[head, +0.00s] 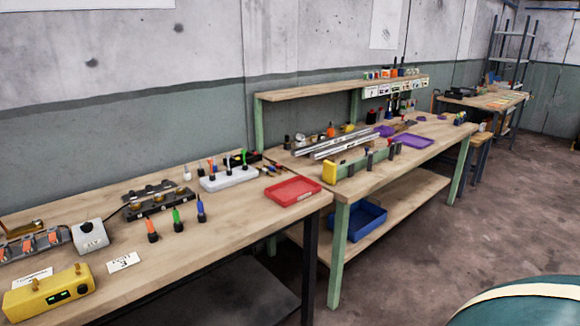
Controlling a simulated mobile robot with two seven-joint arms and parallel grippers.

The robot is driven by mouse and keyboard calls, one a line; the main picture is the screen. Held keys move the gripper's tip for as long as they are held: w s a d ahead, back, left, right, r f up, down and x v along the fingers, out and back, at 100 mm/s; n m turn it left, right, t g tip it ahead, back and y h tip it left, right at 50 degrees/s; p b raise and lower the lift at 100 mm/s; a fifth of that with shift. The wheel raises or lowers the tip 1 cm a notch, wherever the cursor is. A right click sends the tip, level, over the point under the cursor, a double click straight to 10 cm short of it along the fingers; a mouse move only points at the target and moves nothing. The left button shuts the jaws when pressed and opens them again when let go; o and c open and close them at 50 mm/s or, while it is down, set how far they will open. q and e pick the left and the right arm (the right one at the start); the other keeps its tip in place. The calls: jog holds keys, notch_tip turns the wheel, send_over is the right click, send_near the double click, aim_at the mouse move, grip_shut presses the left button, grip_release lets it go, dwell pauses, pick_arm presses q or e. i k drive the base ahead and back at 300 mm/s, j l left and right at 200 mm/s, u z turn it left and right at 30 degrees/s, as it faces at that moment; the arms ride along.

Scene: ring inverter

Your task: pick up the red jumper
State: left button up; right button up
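I cannot make out a red jumper with certainty. A white block (230,179) on the near workbench holds several small upright pieces with coloured tops, too small to identify. In front of it stand an orange-topped piece (152,230), a green-topped piece (178,219) and a blue-topped piece (201,210), all upright on the wood. A red tray (293,191) lies at the right end of this bench; no contents can be made out. Neither of my grippers is in view.
A yellow box with a display (49,293) and a white-grey box (90,235) stand at the left of the near bench (225,232). A second bench with a shelf (330,90) stands beyond, with a blue bin (358,221) underneath.

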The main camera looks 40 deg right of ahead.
aim_at(278, 166)
jog(key=i+l+z, duration=0.4)
jog(key=l, duration=0.2)
jog(key=i+l+z, duration=0.45)
jog(key=i+j, duration=0.05)
jog(key=i, duration=0.05)
